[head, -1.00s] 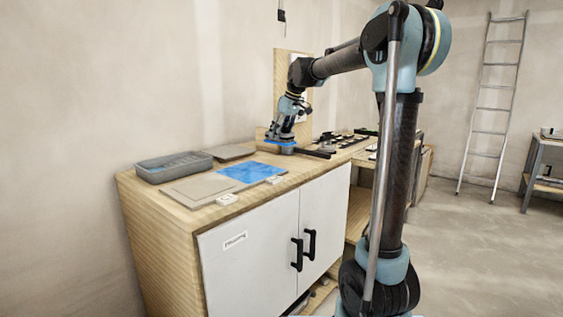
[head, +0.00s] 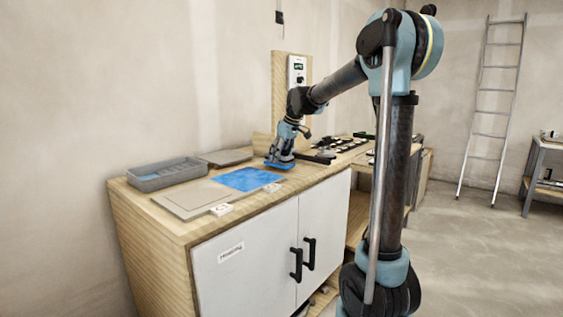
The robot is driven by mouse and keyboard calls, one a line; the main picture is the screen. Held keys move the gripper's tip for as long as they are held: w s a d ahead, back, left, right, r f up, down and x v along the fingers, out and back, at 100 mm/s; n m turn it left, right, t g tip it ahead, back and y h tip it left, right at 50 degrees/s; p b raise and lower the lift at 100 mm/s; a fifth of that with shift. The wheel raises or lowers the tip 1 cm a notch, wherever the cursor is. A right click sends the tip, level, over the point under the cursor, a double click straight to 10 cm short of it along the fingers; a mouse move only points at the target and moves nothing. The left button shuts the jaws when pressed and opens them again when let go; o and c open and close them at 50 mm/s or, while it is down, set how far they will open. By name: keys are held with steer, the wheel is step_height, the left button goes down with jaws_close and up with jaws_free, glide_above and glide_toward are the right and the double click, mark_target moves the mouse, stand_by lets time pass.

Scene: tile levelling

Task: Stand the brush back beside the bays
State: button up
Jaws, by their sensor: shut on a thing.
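My gripper (head: 280,157) is low over the wooden worktop, just beyond the blue bay. It is shut on the brush, whose flat blue end (head: 278,165) shows under the fingers. The rest of the brush is hidden by the gripper. I cannot tell whether the brush touches the worktop. The bays lie side by side on a board: a bare grey-beige bay (head: 198,197) on the left and a blue-coated bay (head: 245,179) on the right. Small white labels (head: 222,209) stand at their front edge.
A grey tray (head: 163,183) and a dark flat slab (head: 224,157) lie at the back of the worktop (head: 160,219). A dark bar (head: 315,158) lies right of my gripper, with several small items beyond. A panel with a white device (head: 297,70) stands behind.

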steer(key=shift+f, duration=0.9)
steer(key=o, duration=1.4)
steer(key=shift+f, duration=0.1)
